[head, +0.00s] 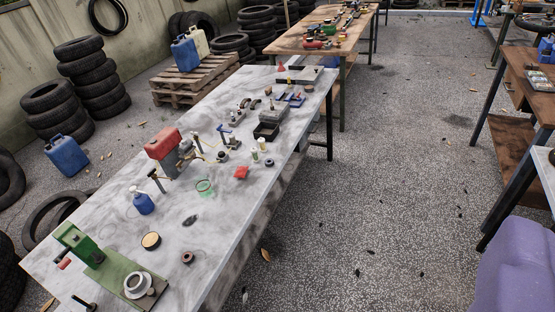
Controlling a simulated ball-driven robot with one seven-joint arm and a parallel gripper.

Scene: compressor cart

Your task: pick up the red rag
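A small, flat red piece that looks like the red rag (241,173) lies on the grey-white worktable (225,235), near its right edge at mid-length. Nothing seems to lie on the rag. My gripper is not in view, so I cannot see whether it is open or shut.
On the worktable stand a red-topped machine (163,144), a blue bottle (142,203) and a green press (85,250). Open gravel floor (380,210) runs along its right side. Brown tables (530,85) stand farther right. A purple shape (515,265) fills the lower right corner.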

